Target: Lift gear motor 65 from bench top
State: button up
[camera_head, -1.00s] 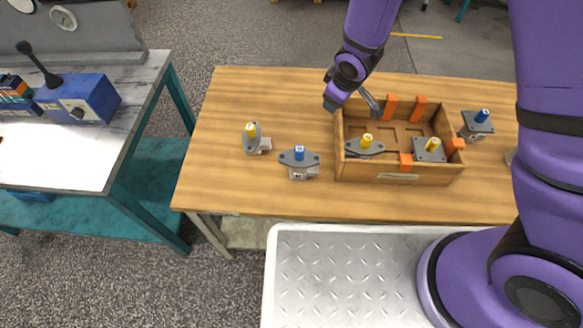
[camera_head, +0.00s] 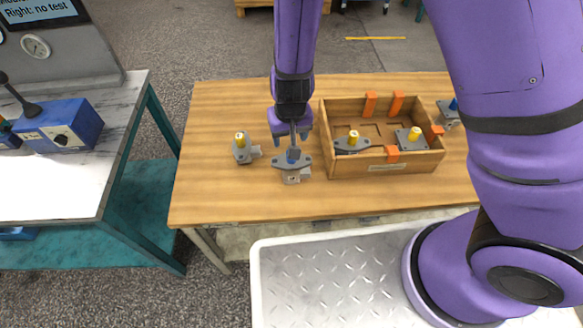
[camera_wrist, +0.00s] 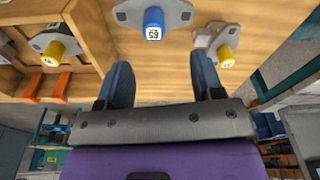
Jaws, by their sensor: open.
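The gear motor with a blue cap (camera_head: 291,165) stands on the wooden bench top (camera_head: 230,200), left of the crate. In the wrist view its blue cap (camera_wrist: 153,24) carries a label that seems to read 65. My gripper (camera_head: 291,137) points down close above this motor, with one finger on each side as seen from the head. In the wrist view the open fingers (camera_wrist: 163,78) have an empty gap, and the blue cap lies ahead of it. I cannot tell the exact height left between fingertips and cap.
A yellow-capped motor (camera_head: 241,150) stands close left of the blue-capped one. A wooden crate (camera_head: 400,165) with orange clips and two yellow-capped motors stands to the right. Another blue-capped motor (camera_head: 449,112) is beyond the crate, partly hidden by my arm. The front left of the bench is clear.

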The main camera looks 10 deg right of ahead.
aim_at(291, 165)
jog(key=f, duration=0.3)
jog(key=shift+w+f, duration=0.25)
jog(key=shift+w+d+f, duration=0.1)
jog(key=shift+f, duration=0.8)
jog(key=shift+w+d+f, duration=0.15)
jog(key=shift+f, duration=0.7)
jog(key=shift+w+d+f, duration=0.1)
jog(key=shift+f, duration=0.8)
grip_shut()
